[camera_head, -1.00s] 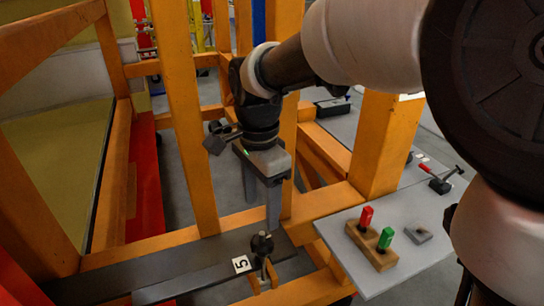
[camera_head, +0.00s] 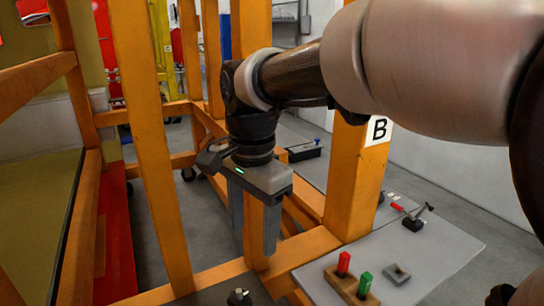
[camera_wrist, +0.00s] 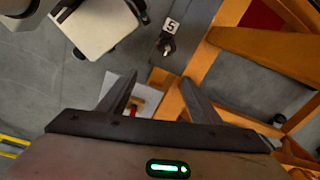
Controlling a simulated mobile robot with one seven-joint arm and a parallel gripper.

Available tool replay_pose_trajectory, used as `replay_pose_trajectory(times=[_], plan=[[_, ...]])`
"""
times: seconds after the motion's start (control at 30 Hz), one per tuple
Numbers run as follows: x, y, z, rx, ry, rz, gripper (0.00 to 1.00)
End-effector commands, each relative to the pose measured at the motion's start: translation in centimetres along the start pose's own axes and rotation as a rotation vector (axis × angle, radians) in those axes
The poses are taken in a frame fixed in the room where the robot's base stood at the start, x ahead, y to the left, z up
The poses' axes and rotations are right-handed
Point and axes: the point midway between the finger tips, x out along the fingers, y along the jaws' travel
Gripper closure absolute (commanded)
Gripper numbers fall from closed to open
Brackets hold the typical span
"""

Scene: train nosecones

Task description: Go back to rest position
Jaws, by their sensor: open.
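My gripper (camera_head: 254,222) hangs from my arm with its two fingers pointing down and apart, open and empty. In the head view it is in front of an orange post, above the orange frame's lower beam. In the wrist view my gripper (camera_wrist: 155,95) shows both fingers spread, with nothing between them. A dark knob-like part (camera_head: 238,298) is below it at the bottom edge of the head view. The same part (camera_wrist: 167,44) shows in the wrist view beside a white label marked 5 (camera_wrist: 171,26), apart from the fingers.
A grey shelf (camera_head: 440,255) at right holds a wooden block (camera_head: 350,290) with red and green pegs, a grey square piece (camera_head: 397,274) and a dark tool (camera_head: 415,221). Orange posts (camera_head: 150,140) stand close around my gripper.

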Motion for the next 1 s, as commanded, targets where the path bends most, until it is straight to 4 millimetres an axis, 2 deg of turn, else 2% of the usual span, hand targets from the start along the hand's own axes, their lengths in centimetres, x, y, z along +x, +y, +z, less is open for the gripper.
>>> replay_pose_trajectory(times=[0.03, 0.2, 0.3, 0.43, 0.6, 1.0], plan=[[-1.6, 2.2, -1.4, -0.044, 0.020, -0.037, 0.42], [-4.0, 10.4, -4.6, -0.306, 0.145, -0.140, 0.42], [-4.3, 14.7, -5.5, -0.456, 0.242, -0.165, 0.42], [-4.0, 18.7, -5.7, -0.610, 0.348, -0.157, 0.42], [-3.4, 20.9, -5.7, -0.715, 0.420, -0.136, 0.42], [-3.2, 21.1, -5.7, -0.725, 0.426, -0.133, 0.42]])
